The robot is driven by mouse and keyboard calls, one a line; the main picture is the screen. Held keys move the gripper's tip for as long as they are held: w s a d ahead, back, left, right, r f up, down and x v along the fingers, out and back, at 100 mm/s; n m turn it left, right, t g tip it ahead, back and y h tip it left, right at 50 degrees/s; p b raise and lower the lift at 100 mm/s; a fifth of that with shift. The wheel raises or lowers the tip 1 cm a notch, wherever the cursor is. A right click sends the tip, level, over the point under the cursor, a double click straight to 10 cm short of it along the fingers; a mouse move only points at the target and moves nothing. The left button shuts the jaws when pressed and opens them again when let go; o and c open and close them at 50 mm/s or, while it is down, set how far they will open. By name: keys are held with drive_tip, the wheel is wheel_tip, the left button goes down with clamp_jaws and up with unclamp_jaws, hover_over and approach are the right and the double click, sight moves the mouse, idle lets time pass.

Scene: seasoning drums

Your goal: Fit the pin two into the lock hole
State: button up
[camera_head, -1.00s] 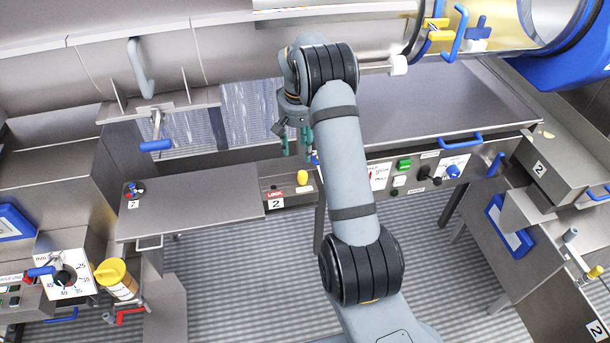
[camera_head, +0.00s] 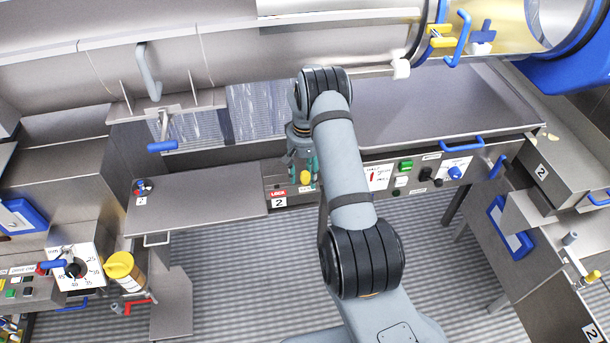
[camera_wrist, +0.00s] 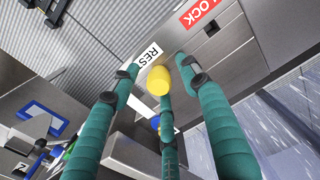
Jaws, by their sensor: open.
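My gripper (camera_head: 303,176) is open, with its teal fingers pointing down at the panel marked LOCK and 2. In the wrist view my gripper (camera_wrist: 160,76) has its fingers spread around a yellow knob (camera_wrist: 158,80) beside a label reading RES; whether they touch it is unclear. The knob (camera_head: 305,176) is partly hidden by the fingers in the head view. The red LOCK label (camera_head: 278,193) is left of it. A small dark spot (camera_wrist: 211,28) near that label may be the lock hole.
The left steel shelf (camera_head: 195,205) is mostly bare. A control panel with a green button (camera_head: 406,165) and a blue knob (camera_head: 455,172) lies right of my arm. A blue handle (camera_head: 162,146) hangs above the shelf. A yellow-capped container (camera_head: 120,265) is at lower left.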

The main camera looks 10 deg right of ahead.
drive_tip(key=shift+f, duration=0.3)
drive_tip(key=shift+c, duration=0.8)
clamp_jaws()
